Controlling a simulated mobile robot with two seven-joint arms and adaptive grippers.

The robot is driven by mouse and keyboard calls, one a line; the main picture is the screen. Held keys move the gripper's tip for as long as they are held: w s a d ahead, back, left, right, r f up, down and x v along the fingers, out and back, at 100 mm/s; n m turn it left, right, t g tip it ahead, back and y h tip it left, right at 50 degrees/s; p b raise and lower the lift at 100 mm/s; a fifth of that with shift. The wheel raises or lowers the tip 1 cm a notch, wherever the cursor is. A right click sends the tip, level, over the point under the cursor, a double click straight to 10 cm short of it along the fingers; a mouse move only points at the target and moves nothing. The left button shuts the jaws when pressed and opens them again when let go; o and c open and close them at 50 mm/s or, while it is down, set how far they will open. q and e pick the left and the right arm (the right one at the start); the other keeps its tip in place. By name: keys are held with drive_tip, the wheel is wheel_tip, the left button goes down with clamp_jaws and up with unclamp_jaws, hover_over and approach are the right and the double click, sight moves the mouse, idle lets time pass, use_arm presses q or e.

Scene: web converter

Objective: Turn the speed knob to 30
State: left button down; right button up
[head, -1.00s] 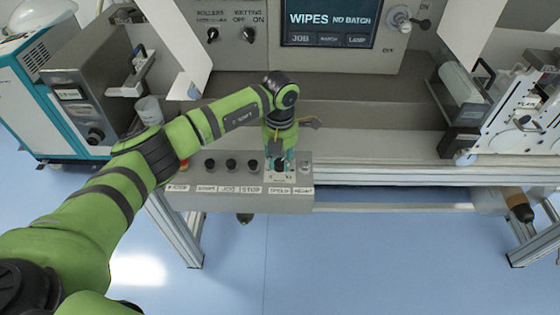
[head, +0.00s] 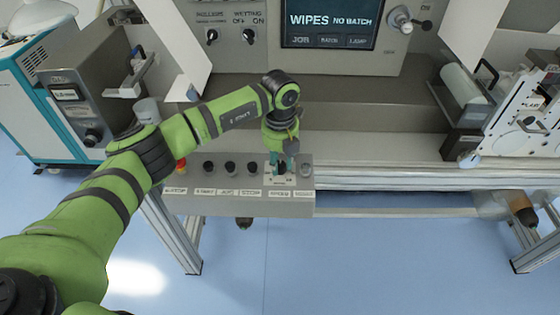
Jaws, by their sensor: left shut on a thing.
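The speed knob (head: 282,169) is a small dark knob on the grey control box (head: 240,205), above a label strip and right of the row of black buttons. My left gripper (head: 281,167) comes down from above and is shut on the speed knob, with its teal fingertips on either side of it. The fingers partly cover the knob and its scale, so I cannot read the setting. My right gripper is not in the head view.
A display panel (head: 330,22) is above. A metal rail (head: 400,177) runs right of the box. Blue floor lies below.

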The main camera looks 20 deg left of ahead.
sight(280, 164)
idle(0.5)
use_arm(q)
drive_tip(key=c, duration=0.9)
unclamp_jaws()
wheel_tip(280, 164, up, 12)
drive_tip(key=shift+f, duration=0.1)
